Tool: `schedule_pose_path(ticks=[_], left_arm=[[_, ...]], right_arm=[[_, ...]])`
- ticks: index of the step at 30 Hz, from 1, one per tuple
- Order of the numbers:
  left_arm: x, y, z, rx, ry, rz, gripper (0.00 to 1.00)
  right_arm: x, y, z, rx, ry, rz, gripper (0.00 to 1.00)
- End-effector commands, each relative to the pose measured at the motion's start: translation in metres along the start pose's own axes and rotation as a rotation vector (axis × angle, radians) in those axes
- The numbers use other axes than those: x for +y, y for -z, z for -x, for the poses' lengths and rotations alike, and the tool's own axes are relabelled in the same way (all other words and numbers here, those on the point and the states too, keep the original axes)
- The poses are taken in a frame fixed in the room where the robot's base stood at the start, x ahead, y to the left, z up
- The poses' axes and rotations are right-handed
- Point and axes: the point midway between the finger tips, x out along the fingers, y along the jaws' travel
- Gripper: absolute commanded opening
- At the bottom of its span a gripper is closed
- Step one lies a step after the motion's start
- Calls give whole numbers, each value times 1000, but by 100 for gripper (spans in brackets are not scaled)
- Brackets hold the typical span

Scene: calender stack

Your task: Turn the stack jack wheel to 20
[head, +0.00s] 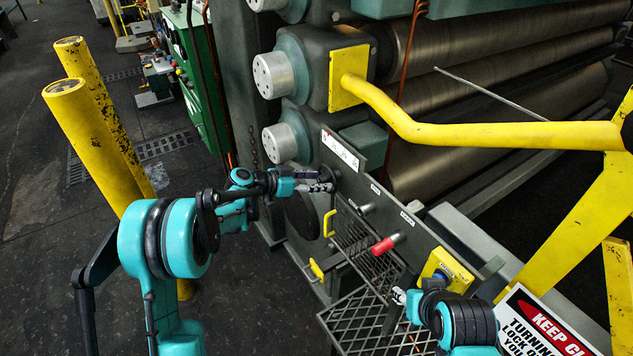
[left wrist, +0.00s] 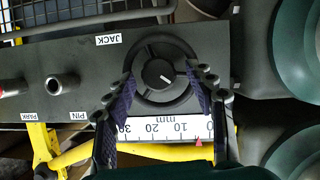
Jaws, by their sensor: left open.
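The jack wheel (left wrist: 160,73) is a dark spoked handwheel on a grey panel, beside a JACK label (left wrist: 109,40). A white mm scale (left wrist: 160,128) runs along the panel edge; its red pointer (left wrist: 198,142) stands between 0 and 10. The scale also shows in the head view (head: 340,151). My left gripper (left wrist: 163,92) is open, with one finger on each side of the wheel; I cannot tell whether they touch the rim. In the head view the left gripper (head: 328,183) is at the panel and covers much of the wheel. My right gripper (head: 399,296) is lower right; its jaws are unclear.
The panel carries a PIN knob (left wrist: 62,84) and a red-ended handle (head: 386,244). A yellow box (head: 446,271) is near the right gripper. A yellow guard rail (head: 470,134) crosses above the panel. Yellow posts (head: 95,140) stand at left. A mesh guard (head: 365,325) lies below.

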Motion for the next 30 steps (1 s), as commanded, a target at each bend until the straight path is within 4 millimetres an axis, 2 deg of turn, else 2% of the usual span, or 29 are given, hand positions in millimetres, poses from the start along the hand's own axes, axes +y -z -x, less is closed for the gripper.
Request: schedule_pose_path(ticks=[1,6,17,30], left_arm=[[0,0,0,0,0,0,50],[0,0,0,0,0,0,5],[0,0,0,0,-15,36,5],[-4,-2,0,0,-126,303,5]], right_arm=[[0,0,0,0,0,0,40],[0,0,0,0,0,0,40],[0,-1,-1,0,0,0,40],[0,-8,-11,0,0,0,40]])
